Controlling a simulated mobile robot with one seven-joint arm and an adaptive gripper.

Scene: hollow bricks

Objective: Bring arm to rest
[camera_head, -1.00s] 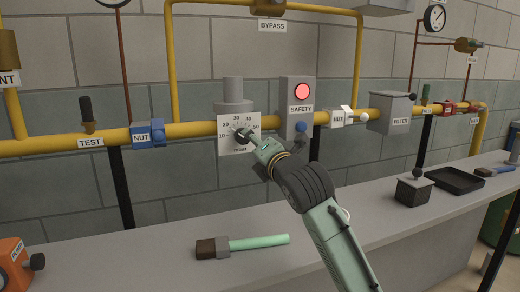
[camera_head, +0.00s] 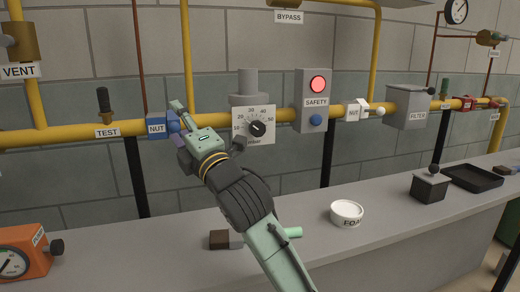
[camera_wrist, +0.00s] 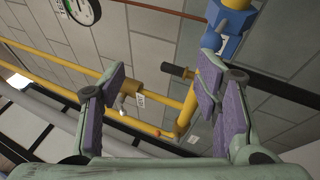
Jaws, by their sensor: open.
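My gripper (camera_head: 178,130) is raised in front of the yellow pipe, close to the blue nut block (camera_head: 157,127) in the head view. Its fingers stand apart with nothing between them in the wrist view (camera_wrist: 160,90). The blue block also shows in the wrist view (camera_wrist: 226,42), beyond the right finger. I cannot tell whether the gripper touches the block. The regulator dial (camera_head: 257,127) with its black knob is to the right of the gripper, clear of the fingers. My arm reaches up from the bottom of the head view and partly covers the brush (camera_head: 220,240).
The grey bench (camera_head: 400,222) carries an orange gauge box (camera_head: 28,252), a white foam tub (camera_head: 346,213), a black box with a knob (camera_head: 429,185) and a black tray (camera_head: 473,178).

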